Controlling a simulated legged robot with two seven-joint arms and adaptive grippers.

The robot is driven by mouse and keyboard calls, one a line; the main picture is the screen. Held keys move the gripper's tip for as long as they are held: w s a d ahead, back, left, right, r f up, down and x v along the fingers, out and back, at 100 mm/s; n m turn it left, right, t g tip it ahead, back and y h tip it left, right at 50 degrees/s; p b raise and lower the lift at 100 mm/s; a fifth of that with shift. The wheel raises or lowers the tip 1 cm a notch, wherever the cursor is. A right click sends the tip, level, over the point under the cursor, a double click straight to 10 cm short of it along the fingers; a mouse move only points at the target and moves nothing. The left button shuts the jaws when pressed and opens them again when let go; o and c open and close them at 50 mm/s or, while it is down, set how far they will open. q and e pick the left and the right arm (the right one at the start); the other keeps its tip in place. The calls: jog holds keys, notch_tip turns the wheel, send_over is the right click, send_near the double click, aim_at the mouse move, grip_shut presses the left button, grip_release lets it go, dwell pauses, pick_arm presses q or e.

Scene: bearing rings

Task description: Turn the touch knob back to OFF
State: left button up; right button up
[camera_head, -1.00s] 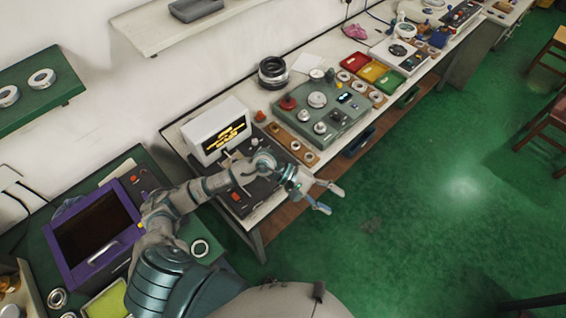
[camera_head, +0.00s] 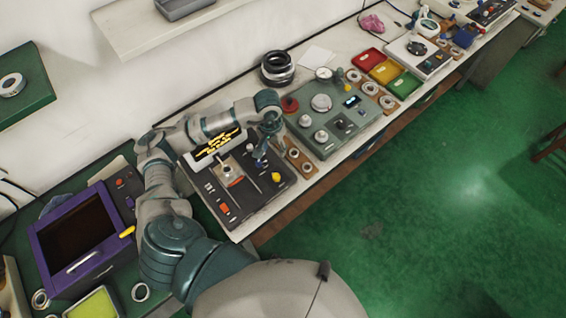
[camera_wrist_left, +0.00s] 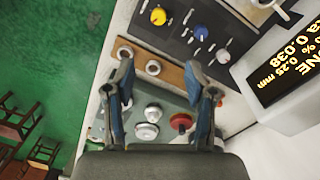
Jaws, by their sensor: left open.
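A dark control panel (camera_head: 240,205) lies on the bench, with a yellow knob (camera_head: 275,177), a blue knob and small levers. The wrist view shows the yellow knob (camera_wrist_left: 158,16) and the blue knob (camera_wrist_left: 200,33) apart from my fingers. I cannot read which knob is the touch knob or its setting. My left gripper (camera_head: 263,150) hangs low over the panel's right side, partly hidden by its own wrist. In the wrist view the left gripper (camera_wrist_left: 158,62) has its fingers spread with nothing between them, over a wooden strip with rings (camera_wrist_left: 138,59). My right gripper is not in view.
A white display box (camera_head: 214,143) with yellow text stands behind the panel, partly covered by my arm. A grey-green instrument (camera_head: 318,140) with a red knob (camera_head: 290,104) is to the right. Colored trays (camera_head: 386,72) lie further right.

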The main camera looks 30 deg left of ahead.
pick_arm(q)
jog(key=f, duration=0.2)
jog(key=p, duration=0.2)
send_over(276, 175)
notch_tip(276, 175, down, 7)
jog(key=shift+s+d+f, duration=0.1)
jog(key=shift+f, duration=0.1)
notch_tip(276, 175, down, 6)
jog(key=shift+d+f+p, duration=0.1)
jog(key=shift+p, duration=0.2)
jog(key=shift+a+f, duration=0.2)
jog(key=shift+f, duration=0.4)
jog(key=shift+a+f, duration=0.15)
jog(key=shift+c, duration=1.2)
jog(key=shift+d, duration=0.3)
grip_shut()
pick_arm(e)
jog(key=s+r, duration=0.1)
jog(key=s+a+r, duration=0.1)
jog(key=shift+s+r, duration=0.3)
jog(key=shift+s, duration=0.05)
